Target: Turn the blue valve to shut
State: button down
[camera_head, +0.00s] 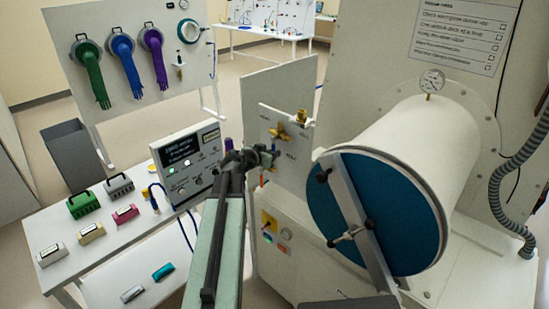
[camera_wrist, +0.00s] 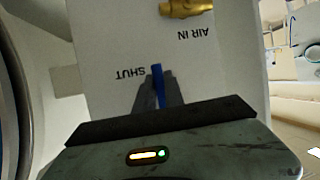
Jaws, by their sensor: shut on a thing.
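The blue valve's handle (camera_wrist: 157,74) shows in the wrist view as a narrow blue bar between my gripper's fingertips (camera_wrist: 158,90). My gripper is shut on it. The upside-down word SHUT (camera_wrist: 130,74) is printed on the pale panel (camera_wrist: 105,35) just left of the handle. The valve's body and pivot are hidden by the fingers. In the head view my gripper (camera_head: 266,158) is at the front of the same panel, left of the chamber, and I cannot make out the blue handle there.
A brass fitting (camera_wrist: 186,8) sits near the words AIR IN. In the head view, a big cylindrical chamber (camera_head: 410,150) with a blue door (camera_head: 325,205) and clamp bar stands close on the right. A display box (camera_head: 188,160) and a table with small cases (camera_head: 84,204) are on the left.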

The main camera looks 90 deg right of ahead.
jog(key=shift+d, duration=0.1)
dwell(0.5)
jog(key=c, duration=1.4)
grip_release()
jog(key=shift+s+d+f, duration=0.1)
jog(key=shift+c, duration=0.2)
jog(key=shift+s+d, duration=0.1)
jog(key=p+v, duration=0.3)
jog(key=v, duration=0.5)
jog(key=shift+f, duration=0.1)
